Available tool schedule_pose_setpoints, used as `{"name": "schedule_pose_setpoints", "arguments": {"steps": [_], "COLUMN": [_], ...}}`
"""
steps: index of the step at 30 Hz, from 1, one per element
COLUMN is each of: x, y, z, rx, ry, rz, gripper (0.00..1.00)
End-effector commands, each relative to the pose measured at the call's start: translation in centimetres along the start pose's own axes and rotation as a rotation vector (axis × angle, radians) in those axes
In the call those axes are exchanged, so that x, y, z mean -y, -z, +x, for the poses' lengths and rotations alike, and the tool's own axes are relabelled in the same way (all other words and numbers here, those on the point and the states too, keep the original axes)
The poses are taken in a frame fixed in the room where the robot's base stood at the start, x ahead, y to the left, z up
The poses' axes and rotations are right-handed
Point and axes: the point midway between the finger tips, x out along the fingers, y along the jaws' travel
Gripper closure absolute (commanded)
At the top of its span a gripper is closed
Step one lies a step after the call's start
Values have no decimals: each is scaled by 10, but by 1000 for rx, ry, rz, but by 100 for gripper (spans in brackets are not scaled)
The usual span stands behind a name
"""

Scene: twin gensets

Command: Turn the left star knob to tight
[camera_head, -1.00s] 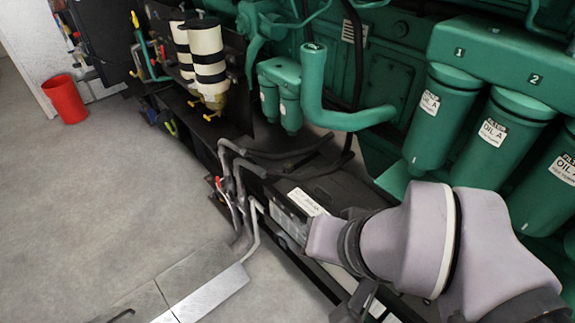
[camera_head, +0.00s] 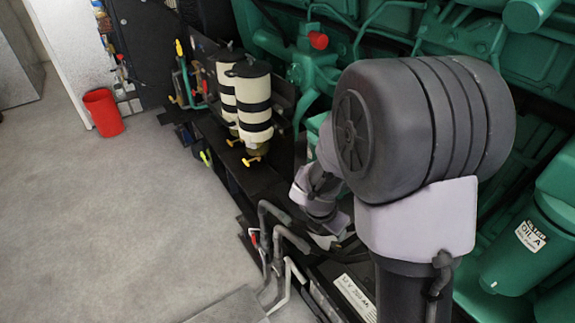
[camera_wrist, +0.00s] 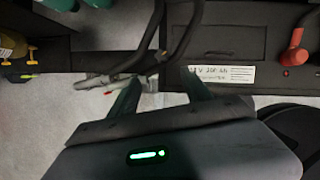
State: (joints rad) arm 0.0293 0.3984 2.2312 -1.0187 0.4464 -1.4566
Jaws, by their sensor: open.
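I cannot clearly pick out a star knob in either view. Two cream filters with black bands stand in the head view, and small yellow fittings (camera_head: 252,161) show at their bases. In the wrist view, my gripper (camera_wrist: 160,90) is open, its two fingers apart with nothing held between them. It is over the near edge of a black battery (camera_wrist: 228,42) with a white label. Grey cable ends (camera_wrist: 98,82) show at the left finger. In the head view my arm hides much of the area around my gripper.
A red cap (camera_wrist: 295,57) is on the battery's right in the wrist view. Bent grey pipes (camera_head: 275,240) rise beside the battery. The green engine (camera_head: 410,30) fills the back and right. A red bucket (camera_head: 103,112) stands on open grey floor at left.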

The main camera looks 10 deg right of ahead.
Motion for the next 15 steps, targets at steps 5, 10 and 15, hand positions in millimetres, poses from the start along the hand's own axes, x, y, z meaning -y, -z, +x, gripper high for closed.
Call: {"name": "schedule_pose_setpoints", "arguments": {"steps": [5, 10, 15], "x": [-1, 0, 0], "y": [5, 8, 8], "z": [30, 83, 134], "rx": [-6, -8, -7], "ry": [5, 6, 6], "rz": [-102, -97, -96], "gripper": [43, 43, 43]}}
